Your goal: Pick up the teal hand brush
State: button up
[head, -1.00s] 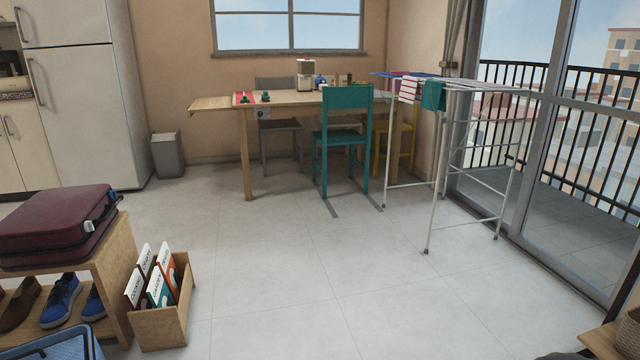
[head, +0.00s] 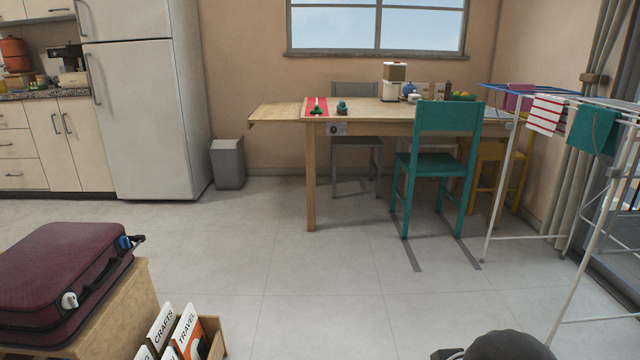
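A small teal object (head: 342,107) lies on the wooden table (head: 276,113), right of a red strip of cloth (head: 308,103). It may be the teal hand brush, but it is too small to tell. A small dark green item (head: 316,109) sits on the red cloth beside it. My gripper is not in view; only a dark rounded part of my arm shows at the bottom edge. The table is well ahead, across the floor.
A teal chair (head: 442,150) stands at the table's front right. A drying rack (head: 597,240) with cloths stands at the right. A maroon suitcase (head: 60,270) on a wooden shelf and a box of folders (head: 212,335) are at lower left. The middle floor is clear.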

aim_at(342, 108)
jog(key=i, duration=0.8)
jog(key=i+u, duration=0.15)
jog(key=i, duration=0.65)
jog(key=i+l, duration=0.15)
jog(key=i, duration=0.6)
jog(key=j+u, duration=0.05)
